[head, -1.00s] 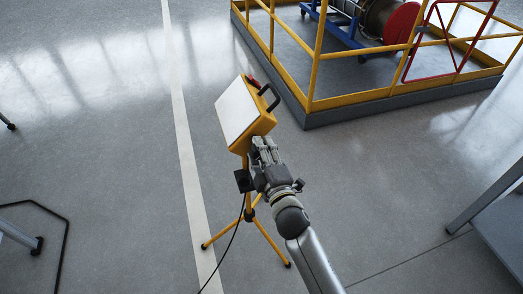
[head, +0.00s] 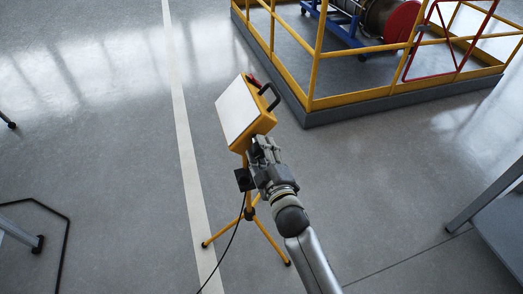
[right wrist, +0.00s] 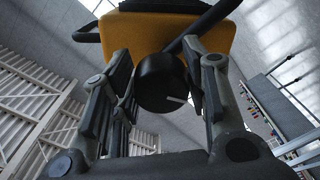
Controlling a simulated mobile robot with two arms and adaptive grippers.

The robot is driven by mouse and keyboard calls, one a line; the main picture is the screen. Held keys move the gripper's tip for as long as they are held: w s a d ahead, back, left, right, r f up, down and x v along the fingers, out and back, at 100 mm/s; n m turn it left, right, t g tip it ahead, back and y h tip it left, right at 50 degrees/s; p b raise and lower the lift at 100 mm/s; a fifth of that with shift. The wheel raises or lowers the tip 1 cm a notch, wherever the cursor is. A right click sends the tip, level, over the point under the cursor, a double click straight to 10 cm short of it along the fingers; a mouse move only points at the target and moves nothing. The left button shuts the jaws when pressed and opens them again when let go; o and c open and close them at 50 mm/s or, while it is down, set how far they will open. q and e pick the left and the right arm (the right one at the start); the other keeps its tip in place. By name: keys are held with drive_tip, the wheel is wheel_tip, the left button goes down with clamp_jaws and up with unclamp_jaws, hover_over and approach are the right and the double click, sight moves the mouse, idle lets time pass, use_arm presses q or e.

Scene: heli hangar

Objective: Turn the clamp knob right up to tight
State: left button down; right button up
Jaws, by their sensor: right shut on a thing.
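A yellow work lamp (head: 245,112) with a white panel and a black handle stands on a yellow tripod (head: 271,236) in the head view. The clamp knob (right wrist: 160,82) is a round black knob with a white line, below the lamp's yellow housing (right wrist: 150,35) in the right wrist view. The line points right and slightly down. My right gripper (head: 262,152) is at the lamp's lower back edge, shut on the knob, with one finger on each side of it. The knob is hidden in the head view. My left gripper is not in view.
A yellow railing (head: 316,62) on a grey base stands behind the lamp to the right. A black cable (head: 228,246) runs down to the floor. A grey bench or frame (head: 490,215) is at the right edge. The floor around the tripod is mostly clear.

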drive_tip(key=o, duration=1)
drive_tip(key=shift+f, duration=0.1)
drive_tip(key=v, duration=1.2)
